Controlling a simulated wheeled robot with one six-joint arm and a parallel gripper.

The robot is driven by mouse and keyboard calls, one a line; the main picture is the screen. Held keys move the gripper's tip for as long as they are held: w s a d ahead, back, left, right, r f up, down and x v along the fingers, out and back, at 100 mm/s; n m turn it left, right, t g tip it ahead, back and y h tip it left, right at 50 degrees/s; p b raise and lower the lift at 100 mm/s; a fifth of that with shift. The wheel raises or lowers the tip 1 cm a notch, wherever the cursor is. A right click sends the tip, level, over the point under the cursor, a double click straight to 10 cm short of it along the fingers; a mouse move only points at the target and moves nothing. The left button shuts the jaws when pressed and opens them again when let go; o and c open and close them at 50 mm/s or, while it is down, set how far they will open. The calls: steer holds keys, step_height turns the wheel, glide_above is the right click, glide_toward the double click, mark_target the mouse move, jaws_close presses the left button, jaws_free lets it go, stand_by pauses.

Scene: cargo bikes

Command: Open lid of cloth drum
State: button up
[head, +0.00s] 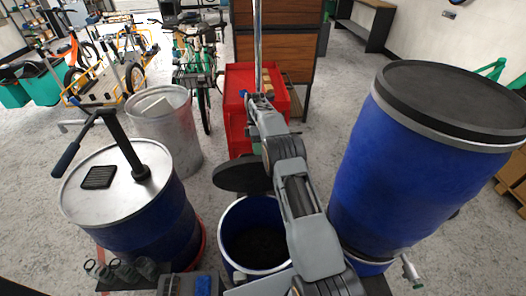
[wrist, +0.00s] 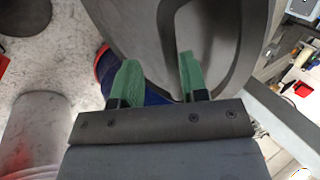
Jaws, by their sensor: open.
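A small blue drum (head: 229,262) stands low in front of me in the head view. Its pale rim surrounds a dark opening whose contents I cannot make out. A dark grey round lid (head: 240,178) is off that opening, beyond the drum's far rim. My arm hides part of the lid. In the wrist view the lid (wrist: 142,28) fills the upper middle, close beyond the fingers. My gripper (wrist: 157,60) has two green fingers spread apart with nothing visibly held between them. I cannot tell whether a fingertip touches the lid.
A blue drum with a metal top and pump handle (head: 97,187) stands left. A tall blue drum with a black lid (head: 405,160) stands right. A galvanized bin (head: 168,130) and a red cabinet (head: 238,90) stand behind. Bare floor lies between them.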

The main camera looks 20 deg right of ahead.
steer(key=s+r+b, duration=0.5)
steer(key=s+r, duration=0.6)
steer(key=s, duration=0.3)
steer(key=shift+a+r+b, duration=0.25)
steer(key=shift+a+b, duration=0.05)
steer(key=shift+a, duration=0.15)
step_height(320, 180, down, 5)
steer(key=s+m+t, duration=0.3)
steer(key=m, duration=0.7)
steer(key=s+a+r+m+t, duration=0.1)
steer(key=s+m+t, duration=0.1)
steer(key=s, duration=0.5)
steer(key=s+a+r+m+t+h, duration=0.1)
steer(key=s+a+r+m+t, duration=0.1)
steer(key=s, duration=0.5)
steer(key=shift+s+r+m+t, duration=0.15)
steer(key=shift+r+m+t, duration=0.1)
steer(key=shift+m+t, duration=0.65)
